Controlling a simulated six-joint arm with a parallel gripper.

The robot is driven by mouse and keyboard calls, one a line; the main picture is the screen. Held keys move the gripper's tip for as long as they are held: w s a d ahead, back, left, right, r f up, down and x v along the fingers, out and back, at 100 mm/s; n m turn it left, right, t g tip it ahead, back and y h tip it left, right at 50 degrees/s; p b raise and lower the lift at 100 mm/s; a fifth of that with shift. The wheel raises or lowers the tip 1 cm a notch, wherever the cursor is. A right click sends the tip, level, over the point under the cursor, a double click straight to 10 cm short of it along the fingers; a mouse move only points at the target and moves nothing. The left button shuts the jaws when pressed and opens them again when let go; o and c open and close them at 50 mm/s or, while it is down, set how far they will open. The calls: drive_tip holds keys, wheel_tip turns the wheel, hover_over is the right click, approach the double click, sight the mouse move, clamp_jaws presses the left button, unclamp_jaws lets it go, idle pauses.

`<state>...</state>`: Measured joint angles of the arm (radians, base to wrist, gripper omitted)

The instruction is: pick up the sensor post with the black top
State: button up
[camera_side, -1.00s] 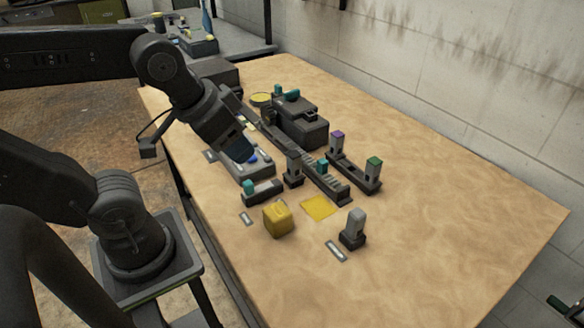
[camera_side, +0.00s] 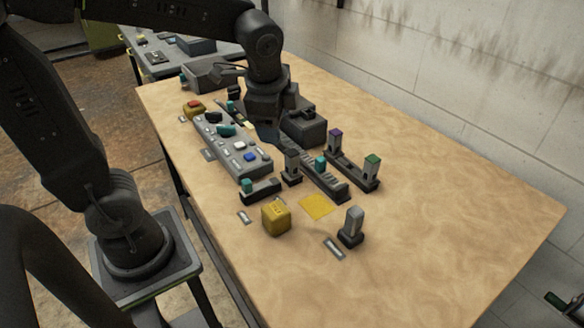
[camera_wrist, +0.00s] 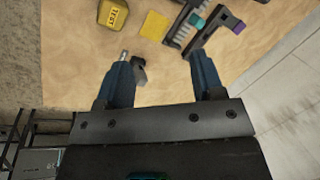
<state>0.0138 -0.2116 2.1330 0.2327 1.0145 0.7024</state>
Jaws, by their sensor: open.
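The sensor post with the black top (camera_side: 291,165) stands upright on a dark base, beside the slatted rail. In the side view my gripper (camera_side: 267,134) is above the work area, up and left of this post, with its tips partly lost against the equipment. In the wrist view my gripper (camera_wrist: 163,62) is open, its two blue fingers apart with nothing held between them. I cannot make out the black-topped post in the wrist view. Posts with a purple top (camera_side: 336,143) and a green top (camera_side: 372,168) stand on another dark base to its right.
A button console (camera_side: 225,145) lies left of the rail. A teal-topped block (camera_side: 248,187), a yellow cube (camera_side: 276,219), a yellow pad (camera_side: 316,206) and a grey post (camera_side: 352,225) are nearer the front. The right side of the table (camera_side: 450,220) is clear.

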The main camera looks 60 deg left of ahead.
sight(291, 161)
drive_tip(key=w+a+f+m+g+y, duration=0.2)
drive_tip(key=w+a+f+m+g, duration=0.1)
drive_tip(key=w+f+m, duration=0.5)
drive_tip(key=shift+m, duration=0.3)
drive_tip(key=x, duration=0.4)
drive_tip(key=w+x, duration=0.1)
drive_tip(key=x, duration=0.3)
drive_tip(key=a+x, duration=0.1)
drive_tip(key=x, duration=0.3)
drive_tip(key=shift+w+f, duration=0.1)
drive_tip(key=shift+w, duration=0.2)
drive_tip(key=shift+c, duration=0.2)
drive_tip(key=c, duration=1.1)
